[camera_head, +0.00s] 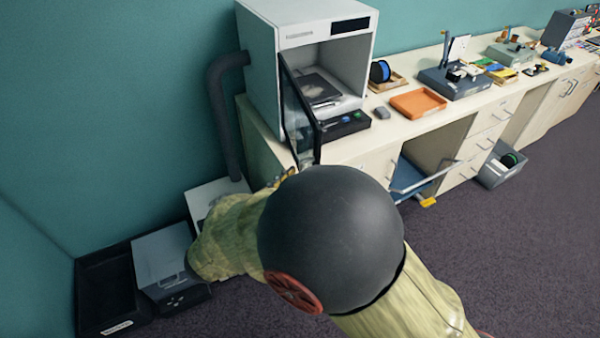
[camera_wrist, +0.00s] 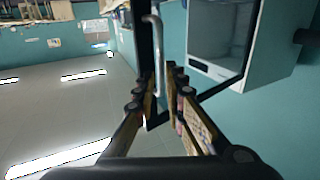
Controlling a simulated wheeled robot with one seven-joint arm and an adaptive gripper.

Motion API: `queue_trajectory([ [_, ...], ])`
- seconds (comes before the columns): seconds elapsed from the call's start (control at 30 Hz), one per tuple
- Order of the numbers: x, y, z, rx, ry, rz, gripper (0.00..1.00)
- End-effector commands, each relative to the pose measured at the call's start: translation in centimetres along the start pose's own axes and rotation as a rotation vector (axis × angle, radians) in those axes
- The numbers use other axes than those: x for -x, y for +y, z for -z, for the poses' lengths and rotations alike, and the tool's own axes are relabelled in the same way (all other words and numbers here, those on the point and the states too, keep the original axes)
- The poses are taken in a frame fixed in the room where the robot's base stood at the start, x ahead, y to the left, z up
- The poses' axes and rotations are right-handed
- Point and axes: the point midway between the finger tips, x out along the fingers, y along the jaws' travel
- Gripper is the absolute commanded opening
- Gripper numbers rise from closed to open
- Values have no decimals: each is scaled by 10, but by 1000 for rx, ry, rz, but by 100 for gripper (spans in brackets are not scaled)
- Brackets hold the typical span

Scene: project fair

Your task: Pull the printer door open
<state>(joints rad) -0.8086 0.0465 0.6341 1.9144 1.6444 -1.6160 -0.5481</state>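The printer (camera_head: 262,60) is a white box on the left end of the counter, its front open. Its dark-framed glass door (camera_head: 300,110) is swung wide out from the left side; it also shows in the wrist view (camera_wrist: 144,45). A silver bar handle (camera_wrist: 158,60) runs along the door frame. My gripper (camera_wrist: 160,75) is at the door, its fingers apart on either side of the lower part of the handle in the picture. I cannot tell whether they touch it. In the head view my arm hides most of the gripper.
An orange tray (camera_head: 418,103), a blue spool (camera_head: 380,72) and tools stand along the counter (camera_head: 350,147). A grey bin (camera_head: 503,168) and a black tray (camera_head: 105,290) are on the floor. The dark carpet at right is clear.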

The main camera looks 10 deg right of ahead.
Motion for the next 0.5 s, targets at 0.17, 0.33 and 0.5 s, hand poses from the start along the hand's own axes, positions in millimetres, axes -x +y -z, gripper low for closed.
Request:
queue_trajectory([
  [0.17,38,-1,-1,1,-1,5,12],
  [0.33,64,-1,-1,1,-1,3,12],
  [0.5,76,0,0,1,0,1,12],
])
